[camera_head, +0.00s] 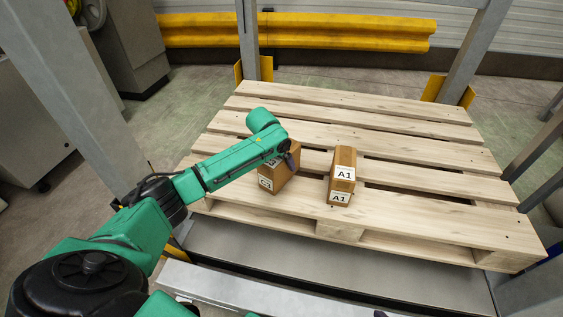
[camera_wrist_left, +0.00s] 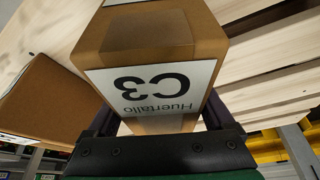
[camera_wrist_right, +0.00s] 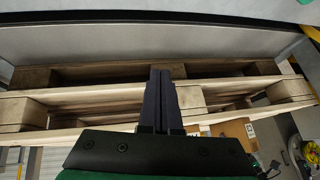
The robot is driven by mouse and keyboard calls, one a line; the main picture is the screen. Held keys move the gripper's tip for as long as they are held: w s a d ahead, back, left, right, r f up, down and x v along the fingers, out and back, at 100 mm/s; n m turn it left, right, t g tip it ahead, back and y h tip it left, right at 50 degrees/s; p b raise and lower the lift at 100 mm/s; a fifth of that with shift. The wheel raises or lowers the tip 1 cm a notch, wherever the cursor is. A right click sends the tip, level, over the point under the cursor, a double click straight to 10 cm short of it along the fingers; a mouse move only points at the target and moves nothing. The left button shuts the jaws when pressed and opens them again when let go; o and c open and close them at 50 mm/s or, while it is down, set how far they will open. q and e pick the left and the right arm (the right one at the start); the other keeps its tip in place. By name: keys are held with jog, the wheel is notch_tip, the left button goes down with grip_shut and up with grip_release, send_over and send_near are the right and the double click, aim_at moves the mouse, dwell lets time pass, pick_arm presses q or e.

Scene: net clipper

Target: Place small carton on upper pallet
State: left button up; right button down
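The small brown carton labelled C3 (camera_head: 267,184) is over the front part of the upper wooden pallet (camera_head: 410,205), left of a carton labelled A1 (camera_head: 343,160). In the left wrist view the C3 carton (camera_wrist_left: 150,85) fills the middle, between the fingers of my left gripper (camera_wrist_left: 160,122). The fingers lie close against its sides, with their tips hidden by it. I cannot tell whether its base touches the boards. In the head view my left arm partly covers it. My right gripper (camera_wrist_right: 160,100) is shut and empty, low in front of the pallet.
The A1 carton stands upright on the pallet, and a carton also shows at left in the left wrist view (camera_wrist_left: 40,100). Metal posts (camera_head: 75,90) flank the pallet, with a yellow barrier (camera_head: 345,32) behind. Boards behind and right are clear. More cartons (camera_wrist_right: 235,130) show in the right wrist view.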

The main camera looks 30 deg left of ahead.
pick_arm(q)
jog(key=shift+o, duration=0.2)
jog(key=p+v, duration=0.4)
jog(key=v, duration=0.5)
jog(key=shift+r, duration=0.4)
jog(key=shift+v, duration=1.05)
jog(key=shift+s, duration=0.15)
pick_arm(e)
jog(key=s+d+r+g+h, duration=0.2)
jog(key=s+d+g, duration=0.2)
jog(key=d, duration=0.3)
jog(key=shift+s+d+r+m+h, duration=0.2)
jog(key=shift+d+r+m+h, duration=0.05)
jog(key=shift+r+m+h, duration=0.15)
